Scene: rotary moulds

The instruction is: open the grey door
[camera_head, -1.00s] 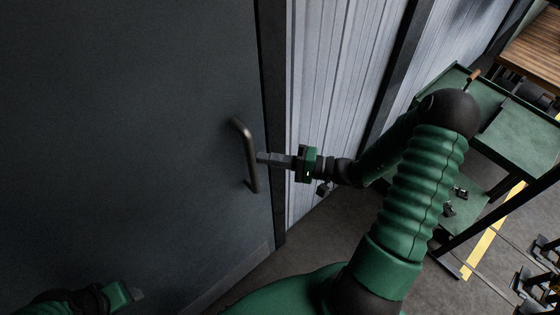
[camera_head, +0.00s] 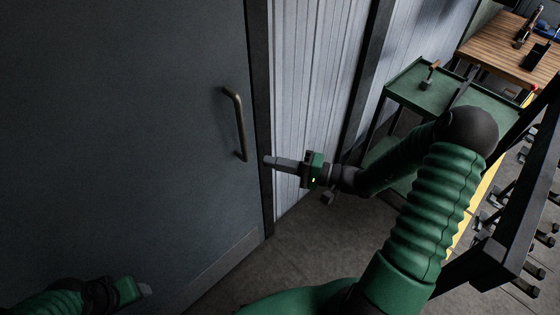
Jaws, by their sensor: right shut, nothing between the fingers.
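The grey door (camera_head: 120,130) fills the left of the head view and looks closed against its dark frame. Its bar handle (camera_head: 239,125) stands upright near the door's right edge. My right gripper (camera_head: 268,161) is shut and empty. Its fingertips point left, just right of the handle's lower end, with a small gap between them. My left gripper (camera_head: 145,289) is low at the left, in front of the door and away from the handle. Its fingers are dark and too small to tell whether they are open.
A corrugated light wall (camera_head: 310,90) runs right of the door frame. A green cart (camera_head: 440,92) with a tool on top stands at the right, with a wooden table (camera_head: 505,45) behind it. A dark rack (camera_head: 520,215) is at the right edge. Bare floor (camera_head: 300,240) lies below the door.

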